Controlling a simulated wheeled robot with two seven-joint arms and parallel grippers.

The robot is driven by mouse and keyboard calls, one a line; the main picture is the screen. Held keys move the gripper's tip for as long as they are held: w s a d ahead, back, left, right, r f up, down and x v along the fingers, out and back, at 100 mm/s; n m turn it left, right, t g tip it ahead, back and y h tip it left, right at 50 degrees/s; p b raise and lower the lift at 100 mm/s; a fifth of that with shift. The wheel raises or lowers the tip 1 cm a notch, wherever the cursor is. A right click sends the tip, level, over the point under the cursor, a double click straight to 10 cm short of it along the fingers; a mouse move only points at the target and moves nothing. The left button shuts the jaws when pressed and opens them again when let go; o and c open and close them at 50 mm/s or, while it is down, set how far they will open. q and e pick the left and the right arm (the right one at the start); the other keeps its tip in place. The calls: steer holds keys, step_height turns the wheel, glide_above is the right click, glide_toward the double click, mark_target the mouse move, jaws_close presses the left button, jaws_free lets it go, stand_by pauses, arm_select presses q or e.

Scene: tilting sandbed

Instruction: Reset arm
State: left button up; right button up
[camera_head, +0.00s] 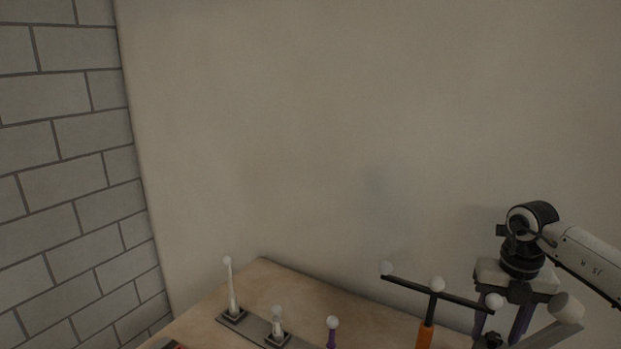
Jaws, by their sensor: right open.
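My right gripper (501,326) is at the right, with its arm coming in from the right edge. It points down, and its two dark purple fingers are spread apart. The fingertips are near the bottom of the view, just right of a dark crossbar (408,286) with white balls on an orange post (425,336). A white ball (494,301) at the bar's right end shows between the fingers; whether it touches them I cannot tell. My left gripper is not in view.
The wooden table (262,275) stands against a plain wall. On it are a tall white rod (230,285) and a shorter one (277,322) on a dark strip, and a purple post with a white ball (332,323). A grey bar with a white knob (566,307) is at lower right.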

mark_target(494, 336)
step_height(494, 336, up, 10)
steer(key=b, duration=0.1)
step_height(494, 336, down, 10)
steer(key=shift+f+p, duration=0.2)
steer(key=shift+p, duration=0.3)
steer(key=shift+n+b, duration=0.5)
steer(key=shift+n, duration=0.1)
steer(key=n+b, duration=0.1)
steer(key=n, duration=0.2)
steer(key=n+b, duration=0.3)
steer(key=n, duration=0.2)
step_height(494, 336, up, 11)
steer(key=m+p, duration=0.3)
steer(key=m, duration=0.4)
